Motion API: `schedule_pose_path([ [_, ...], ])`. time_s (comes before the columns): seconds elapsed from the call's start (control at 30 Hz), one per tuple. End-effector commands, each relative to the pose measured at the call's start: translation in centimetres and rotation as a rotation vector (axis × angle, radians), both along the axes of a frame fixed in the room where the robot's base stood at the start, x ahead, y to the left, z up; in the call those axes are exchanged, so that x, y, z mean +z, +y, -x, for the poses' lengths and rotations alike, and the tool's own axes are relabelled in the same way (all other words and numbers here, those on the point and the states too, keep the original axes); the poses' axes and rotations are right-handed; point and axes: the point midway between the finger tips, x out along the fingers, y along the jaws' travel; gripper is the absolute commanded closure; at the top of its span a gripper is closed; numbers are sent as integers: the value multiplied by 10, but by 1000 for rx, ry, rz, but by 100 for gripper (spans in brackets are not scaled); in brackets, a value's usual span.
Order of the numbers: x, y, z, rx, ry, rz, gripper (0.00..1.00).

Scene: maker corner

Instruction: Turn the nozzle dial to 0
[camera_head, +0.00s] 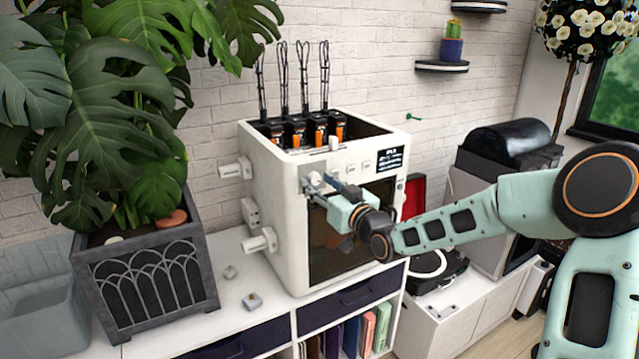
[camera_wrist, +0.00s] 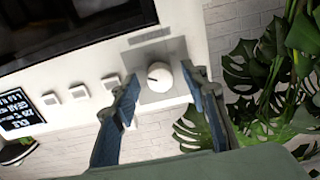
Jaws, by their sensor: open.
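The white 3D printer (camera_head: 262,220) stands on the low cabinet. Its round white dial (camera_wrist: 159,76) sits on a grey square plate (camera_wrist: 150,97) in the wrist view, with a small dark mark near its left side. I cannot read any number around it. In the head view the dial (camera_head: 314,179) is at the front's upper left corner, partly covered by my fingers. My gripper (camera_head: 327,186) is open in front of it. In the wrist view my gripper's blue fingers (camera_wrist: 160,88) flank the dial, the right one nearer; I cannot tell whether either touches.
Square buttons (camera_wrist: 79,91) and a dark label (camera_wrist: 15,110) lie along the panel beside the dial. The dark printer window (camera_wrist: 70,25) is close by. A leafy plant (camera_head: 110,130) in a grey planter (camera_head: 150,280) stands left of the printer. Small parts (camera_head: 252,300) lie on the cabinet top.

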Motion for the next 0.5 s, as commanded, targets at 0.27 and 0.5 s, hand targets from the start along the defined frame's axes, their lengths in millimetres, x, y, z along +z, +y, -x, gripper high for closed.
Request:
schedule_pose_path([
  [0.27, 0, 0, 0, -1, 0, 0, 68],
  [0.5, 0, 0, 0, -1, 0, 0, 94],
])
